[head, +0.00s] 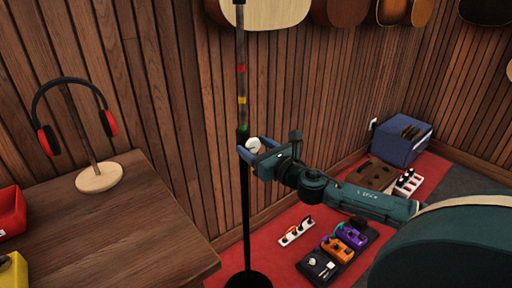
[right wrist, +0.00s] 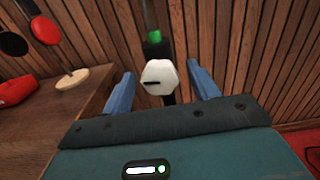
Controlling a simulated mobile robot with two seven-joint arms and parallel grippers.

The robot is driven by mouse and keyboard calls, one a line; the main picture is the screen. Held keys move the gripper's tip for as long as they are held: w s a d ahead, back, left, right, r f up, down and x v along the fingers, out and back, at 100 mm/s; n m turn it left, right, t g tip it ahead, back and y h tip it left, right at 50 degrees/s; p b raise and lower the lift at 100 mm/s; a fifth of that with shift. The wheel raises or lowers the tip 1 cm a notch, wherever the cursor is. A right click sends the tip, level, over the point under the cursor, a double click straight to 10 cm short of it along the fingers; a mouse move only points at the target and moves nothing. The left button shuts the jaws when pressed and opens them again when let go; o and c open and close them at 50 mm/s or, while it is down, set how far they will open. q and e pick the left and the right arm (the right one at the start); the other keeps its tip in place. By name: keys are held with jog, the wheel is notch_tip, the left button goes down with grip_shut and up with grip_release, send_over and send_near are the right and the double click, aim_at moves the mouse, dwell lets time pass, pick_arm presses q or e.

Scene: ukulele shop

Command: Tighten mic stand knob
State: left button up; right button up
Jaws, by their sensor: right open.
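The mic stand (head: 244,200) stands upright on a round black base, with red, yellow and green bands on its upper pole. In the right wrist view the knob (right wrist: 159,77) is a white, faceted piece with a dark slot, in front of the pole. My right gripper (head: 253,149) is open at the knob, its blue fingers on either side of it. In the right wrist view gaps show between the knob and both fingers (right wrist: 160,90). My left gripper is not in view.
A wooden table (head: 120,235) at the left holds red-and-black headphones (head: 108,122) on a stand and red and yellow bins. Several effect pedals (head: 340,245) lie on the red mat (head: 290,262). A blue box (head: 400,140) stands farther back. Guitars hang on the slatted wall.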

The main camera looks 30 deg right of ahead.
jog(key=shift+c, duration=0.4)
jog(key=c, duration=0.9)
